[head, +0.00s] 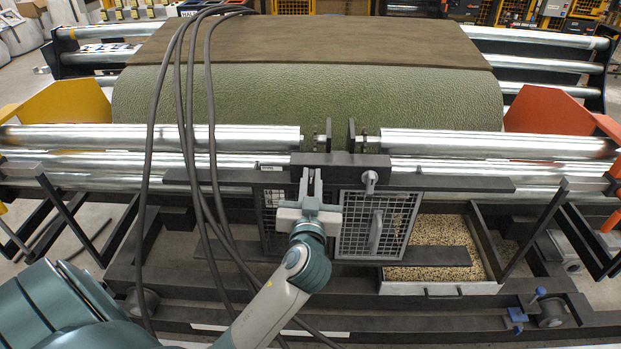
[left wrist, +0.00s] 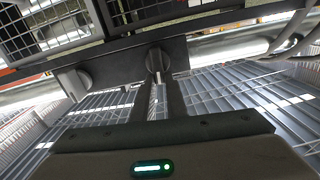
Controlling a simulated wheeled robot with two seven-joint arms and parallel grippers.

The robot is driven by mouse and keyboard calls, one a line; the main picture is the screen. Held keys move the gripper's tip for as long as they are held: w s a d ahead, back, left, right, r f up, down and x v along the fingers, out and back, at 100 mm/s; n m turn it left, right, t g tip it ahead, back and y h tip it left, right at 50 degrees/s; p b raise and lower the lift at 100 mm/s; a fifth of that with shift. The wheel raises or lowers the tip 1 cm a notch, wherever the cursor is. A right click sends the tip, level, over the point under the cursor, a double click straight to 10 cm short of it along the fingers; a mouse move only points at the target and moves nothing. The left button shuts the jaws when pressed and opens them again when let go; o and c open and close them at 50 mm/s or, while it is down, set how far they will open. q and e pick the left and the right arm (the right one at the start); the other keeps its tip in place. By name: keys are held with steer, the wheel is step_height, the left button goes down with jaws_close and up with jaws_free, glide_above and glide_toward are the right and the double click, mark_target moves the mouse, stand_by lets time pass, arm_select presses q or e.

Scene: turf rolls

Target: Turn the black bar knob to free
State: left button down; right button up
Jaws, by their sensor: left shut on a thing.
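My left gripper (head: 311,180) reaches up to the dark panel (head: 340,160) at the middle of the machine front. In the left wrist view its two fingers (left wrist: 159,88) are closed around the bar of a dark round knob (left wrist: 155,58) on that panel. The fingers hide much of the bar, so its exact angle is unclear. In the head view the gripper covers this knob. A second, grey knob (head: 370,181) sits on the same panel to the right, free of the gripper; it also shows in the left wrist view (left wrist: 76,82). My right gripper is out of view.
Below the panel hang mesh doors (head: 375,225), and a tray of granules (head: 440,262) lies to the right. Steel rollers (head: 460,143) and a green turf roll (head: 300,95) are behind. Dark cables (head: 200,150) hang to the left of the gripper.

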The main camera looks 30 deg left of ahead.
arm_select(q)
steer(key=shift+w+d+r+m, duration=0.1)
steer(key=shift+m, duration=0.5)
steer(key=shift+w+d+f+m+p, duration=0.35)
steer(key=shift+m+p, duration=0.8)
steer(key=shift+m, duration=1.5)
steer(key=shift+d+f+m+p, duration=0.2)
steer(key=shift+f+m+p, duration=0.6)
steer(key=shift+m, duration=1.8)
steer(key=shift+w+d+f+m+p, duration=0.25)
steer(key=shift+m+p, duration=1.2)
steer(key=shift+m, duration=1.2)
steer(key=shift+r, duration=0.1)
steer(key=c, duration=1.8)
jaws_free()
steer(key=shift+o, duration=0.2)
